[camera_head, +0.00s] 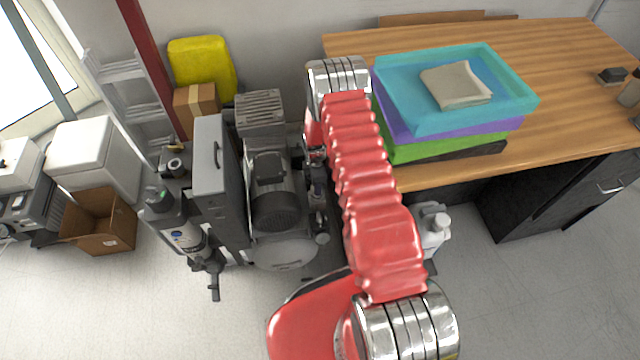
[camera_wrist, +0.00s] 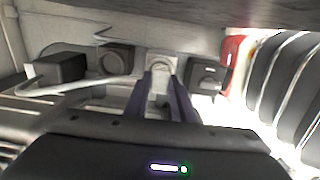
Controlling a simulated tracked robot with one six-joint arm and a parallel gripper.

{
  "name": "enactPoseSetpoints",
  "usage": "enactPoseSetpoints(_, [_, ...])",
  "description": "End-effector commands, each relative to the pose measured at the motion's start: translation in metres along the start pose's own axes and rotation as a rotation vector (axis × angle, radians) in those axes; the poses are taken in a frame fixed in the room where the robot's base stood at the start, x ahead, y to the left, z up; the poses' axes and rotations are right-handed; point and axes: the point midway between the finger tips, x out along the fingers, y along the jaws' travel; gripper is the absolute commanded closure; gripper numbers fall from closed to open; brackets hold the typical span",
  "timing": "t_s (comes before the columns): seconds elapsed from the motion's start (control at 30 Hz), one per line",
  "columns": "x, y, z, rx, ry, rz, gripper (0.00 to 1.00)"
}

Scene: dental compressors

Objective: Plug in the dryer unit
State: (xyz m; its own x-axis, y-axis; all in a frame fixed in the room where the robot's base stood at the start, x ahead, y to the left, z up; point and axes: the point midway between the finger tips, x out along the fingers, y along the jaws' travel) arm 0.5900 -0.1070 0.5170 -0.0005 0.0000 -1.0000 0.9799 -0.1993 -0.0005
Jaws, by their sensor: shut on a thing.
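In the wrist view, my gripper (camera_wrist: 162,82) has its two dark fingers close together at a pale wall strip. They are shut on a small light-grey piece that looks like a plug (camera_wrist: 160,64). It is at or against the strip; I cannot tell whether it is seated. A round dark socket (camera_wrist: 114,58) is just left of it. A dark square fitting (camera_wrist: 207,76) is just right. In the head view, my red arm hides the gripper and the sockets. A grey upright cabinet (camera_head: 211,165), possibly the dryer unit, stands left of the compressor (camera_head: 272,205).
A black plug block (camera_wrist: 62,68) with a pale cable (camera_wrist: 85,87) is at the left of the strip. A wooden desk (camera_head: 575,60) carrying stacked trays (camera_head: 510,100) stands right of my arm. An open cardboard box (camera_head: 108,235) is on the floor at left.

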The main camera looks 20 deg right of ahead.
Motion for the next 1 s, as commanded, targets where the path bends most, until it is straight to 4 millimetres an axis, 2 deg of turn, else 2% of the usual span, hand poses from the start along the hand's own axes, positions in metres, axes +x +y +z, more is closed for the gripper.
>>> enactPoseSetpoints(0.2, [0.006, 0.000, 0.000, 0.000, 0.000, -0.001, 1.00])
enactPoseSetpoints(0.23, [0.006, 0.000, 0.000, 0.000, 0.000, 0.000, 0.76])
enactPoseSetpoints(0.5, [0.005, 0.000, 0.000, 0.000, 0.000, 0.000, 0.57])
enactPoseSetpoints(0.83, [0.004, 0.000, 0.000, 0.000, 0.000, 0.000, 0.56])
enactPoseSetpoints(1.0, [-0.006, 0.001, 0.000, 0.000, 0.000, 0.002, 0.56])
